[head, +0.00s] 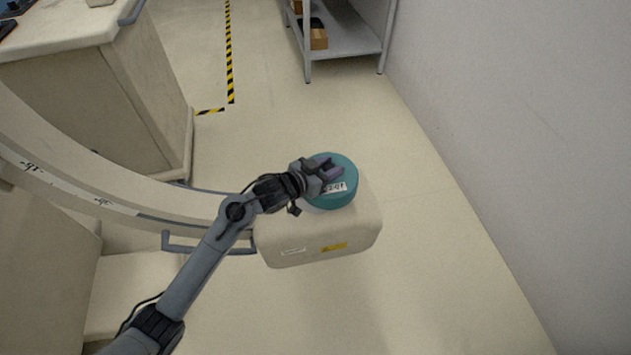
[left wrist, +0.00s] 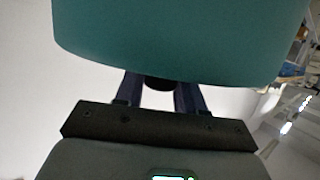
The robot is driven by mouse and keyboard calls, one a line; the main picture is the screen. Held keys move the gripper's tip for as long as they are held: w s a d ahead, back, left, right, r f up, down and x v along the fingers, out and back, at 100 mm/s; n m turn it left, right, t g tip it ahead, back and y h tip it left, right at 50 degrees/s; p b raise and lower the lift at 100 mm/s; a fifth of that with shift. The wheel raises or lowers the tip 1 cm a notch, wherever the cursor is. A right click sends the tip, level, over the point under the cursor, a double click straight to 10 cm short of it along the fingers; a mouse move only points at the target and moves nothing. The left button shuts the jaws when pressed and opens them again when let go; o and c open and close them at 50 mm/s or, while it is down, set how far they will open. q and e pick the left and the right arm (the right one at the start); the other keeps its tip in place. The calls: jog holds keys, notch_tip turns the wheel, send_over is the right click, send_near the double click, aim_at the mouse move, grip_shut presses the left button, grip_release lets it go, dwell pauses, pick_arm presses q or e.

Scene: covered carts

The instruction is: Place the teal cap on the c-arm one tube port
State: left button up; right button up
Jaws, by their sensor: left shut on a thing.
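The teal cap (head: 341,195) is a round disc with a white label, at the top of the cream box-shaped tube housing (head: 312,237) on the end of the c-arm (head: 120,200). My left gripper (head: 332,172) is shut on the cap. In the left wrist view the cap (left wrist: 180,40) fills the top of the picture, just beyond the fingers (left wrist: 160,92). The tube port is hidden under the cap, and I cannot tell whether the cap touches the housing. My right gripper is in neither view.
A cream cabinet (head: 100,95) stands at the upper left. A grey metal shelf (head: 345,38) with a brown box (head: 317,38) is at the back. A white wall (head: 530,130) runs along the right. The floor between housing and wall is clear.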

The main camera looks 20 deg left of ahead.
pick_arm(q)
jog(key=a+f, duration=0.1)
jog(key=a, duration=0.1)
jog(key=a+f+b, duration=0.1)
jog(key=shift+w+a+f, duration=0.1)
jog(key=shift+a+f, duration=0.1)
jog(key=shift+a, duration=0.15)
jog(key=shift+f+b, duration=1.3)
jog(key=shift+f, duration=0.7)
jog(key=shift+r, duration=0.1)
jog(key=o, duration=1.1)
jog(key=shift+f, duration=0.2)
